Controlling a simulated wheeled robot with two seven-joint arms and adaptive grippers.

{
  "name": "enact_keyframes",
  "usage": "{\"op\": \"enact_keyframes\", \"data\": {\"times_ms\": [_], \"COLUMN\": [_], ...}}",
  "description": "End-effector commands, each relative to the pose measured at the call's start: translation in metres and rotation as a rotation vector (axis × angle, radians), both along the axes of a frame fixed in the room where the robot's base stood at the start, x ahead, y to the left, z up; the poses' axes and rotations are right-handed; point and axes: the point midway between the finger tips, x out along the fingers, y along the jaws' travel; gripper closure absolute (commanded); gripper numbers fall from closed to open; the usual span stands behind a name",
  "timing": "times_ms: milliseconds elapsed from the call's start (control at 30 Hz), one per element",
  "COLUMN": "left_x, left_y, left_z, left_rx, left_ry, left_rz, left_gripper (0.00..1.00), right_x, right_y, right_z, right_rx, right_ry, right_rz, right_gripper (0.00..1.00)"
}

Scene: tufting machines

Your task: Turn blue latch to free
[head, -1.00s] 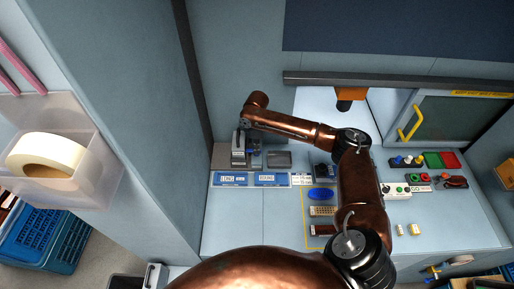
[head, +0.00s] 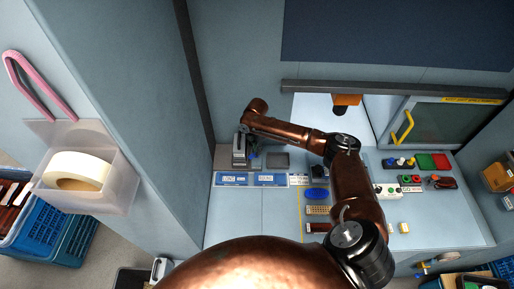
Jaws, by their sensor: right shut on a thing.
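My right arm reaches across the pale blue worktop to the back left. Its gripper (head: 240,152) points down at a dark grey fixture on the worktop. A small blue part, which looks like the blue latch (head: 254,161), shows at the fixture right beside the fingers. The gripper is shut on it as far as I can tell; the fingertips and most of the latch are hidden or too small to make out. Two blue-and-white label plates (head: 270,180) lie just in front of the fixture; their text is too small to read. My left gripper is out of view.
A grey block (head: 278,160) stands right of the latch. A blue oval pad (head: 317,194) and a button box (head: 386,191) lie farther right. A grey post (head: 130,90) carries a clear bin with a tape roll (head: 78,171) at left. The worktop's front left is clear.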

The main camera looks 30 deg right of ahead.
Motion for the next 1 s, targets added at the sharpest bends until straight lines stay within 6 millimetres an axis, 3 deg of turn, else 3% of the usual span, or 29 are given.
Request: {"op": "enact_keyframes", "data": {"times_ms": [600,1000], "left_x": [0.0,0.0], "left_y": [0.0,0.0], "left_z": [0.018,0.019], "left_rx": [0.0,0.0], "left_ry": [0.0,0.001], "left_rz": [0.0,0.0], "left_gripper": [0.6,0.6], "right_x": [0.0,0.0], "right_y": [-0.001,-0.001], "right_z": [0.001,0.0], "right_rx": [-0.001,-0.001], "right_ry": [0.002,0.002], "right_rz": [0.559,0.767], "right_gripper": [1.0,1.0]}}
